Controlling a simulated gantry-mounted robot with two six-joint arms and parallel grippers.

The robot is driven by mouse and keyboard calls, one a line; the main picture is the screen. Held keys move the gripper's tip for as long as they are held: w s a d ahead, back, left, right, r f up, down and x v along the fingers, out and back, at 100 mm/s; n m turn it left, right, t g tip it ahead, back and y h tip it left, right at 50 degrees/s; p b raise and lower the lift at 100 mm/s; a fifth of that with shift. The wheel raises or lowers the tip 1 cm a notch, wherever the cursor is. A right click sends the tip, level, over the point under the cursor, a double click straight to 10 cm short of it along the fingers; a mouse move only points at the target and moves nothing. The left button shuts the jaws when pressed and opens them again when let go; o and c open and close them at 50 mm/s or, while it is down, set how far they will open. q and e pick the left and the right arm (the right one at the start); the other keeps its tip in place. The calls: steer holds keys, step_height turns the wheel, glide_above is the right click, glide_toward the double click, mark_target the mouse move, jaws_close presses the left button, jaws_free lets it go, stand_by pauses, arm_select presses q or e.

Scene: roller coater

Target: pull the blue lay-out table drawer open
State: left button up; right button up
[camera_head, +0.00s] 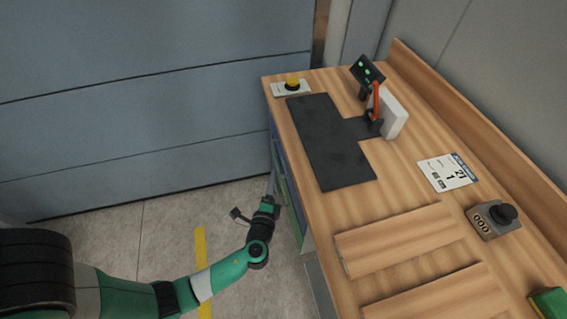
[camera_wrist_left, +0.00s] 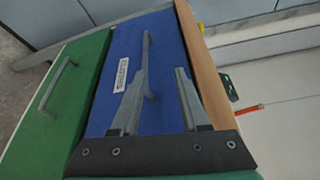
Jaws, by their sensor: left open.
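The blue drawer (camera_wrist_left: 160,40) fills the middle of the left wrist view, with a grey bar handle (camera_wrist_left: 147,45) and a white label on its front. It looks shut. In the head view only a narrow strip of its front shows under the table top. My left gripper (camera_wrist_left: 163,71) is open in front of the blue drawer. One finger overlaps the handle in the picture and the other is to its right; I cannot tell whether they touch it. In the head view my left gripper (camera_head: 271,186) is at the table's left side. My right gripper is not in view.
A green drawer (camera_wrist_left: 75,90) with its own handle is beside the blue one. Floor left of the table is free.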

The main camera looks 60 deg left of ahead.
mark_target(276, 158)
arm_select(q)
steer(key=f+b+x, duration=0.1)
steer(key=x, duration=0.2)
steer(key=b+x, duration=0.1)
steer(key=x, duration=0.3)
steer(key=f+b+x, duration=0.1)
steer(key=x, duration=0.3)
steer(key=shift+s+a+f+b, duration=0.25)
steer(key=shift+f+b, duration=0.05)
steer(key=shift+f, duration=0.05)
jaws_close()
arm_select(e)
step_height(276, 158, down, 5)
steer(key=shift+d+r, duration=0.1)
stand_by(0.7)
